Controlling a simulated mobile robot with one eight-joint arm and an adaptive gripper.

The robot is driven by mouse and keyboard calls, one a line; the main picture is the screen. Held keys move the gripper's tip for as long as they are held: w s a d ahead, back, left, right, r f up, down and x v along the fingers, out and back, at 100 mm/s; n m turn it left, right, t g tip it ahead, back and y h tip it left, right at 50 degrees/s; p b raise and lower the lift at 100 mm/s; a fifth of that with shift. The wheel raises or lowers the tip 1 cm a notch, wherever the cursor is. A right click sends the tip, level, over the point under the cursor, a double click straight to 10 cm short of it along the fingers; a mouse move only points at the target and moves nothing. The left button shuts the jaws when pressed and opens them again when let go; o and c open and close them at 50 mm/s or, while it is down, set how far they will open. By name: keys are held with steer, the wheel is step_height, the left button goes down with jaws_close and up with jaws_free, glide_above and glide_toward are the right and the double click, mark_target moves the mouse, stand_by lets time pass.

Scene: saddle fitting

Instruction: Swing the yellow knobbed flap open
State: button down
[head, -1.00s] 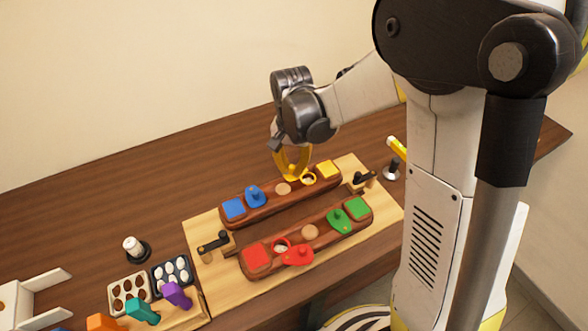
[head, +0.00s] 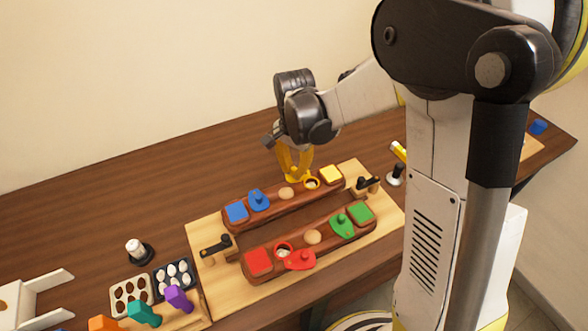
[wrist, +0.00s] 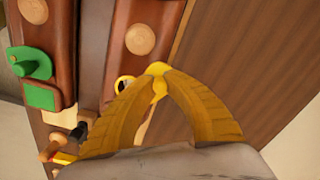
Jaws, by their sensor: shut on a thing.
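The yellow flap (wrist: 157,87) is on the far wooden rail (head: 273,207), close to the yellow square (head: 331,175). My gripper (head: 294,178) reaches down from above and is shut on the flap's round yellow knob (wrist: 157,70). The flap sits off to the outer side of its yellow-rimmed pocket (head: 311,183), and the pocket's opening shows beside it. In the wrist view part of this pocket (wrist: 124,84) shows left of the fingertips. The fingers hide much of the flap.
A near rail holds a green flap (head: 343,226) and a red flap (head: 299,260), the red one beside its uncovered pocket (head: 283,249). Black-handled clamps (head: 216,244) stand at the board's ends. The table behind the far rail is clear.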

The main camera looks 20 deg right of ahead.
mark_target(294, 168)
steer(key=c, duration=1.4)
jaws_free()
steer(key=shift+r, duration=0.1)
step_height(294, 168, up, 12)
steer(key=shift+f, duration=0.1)
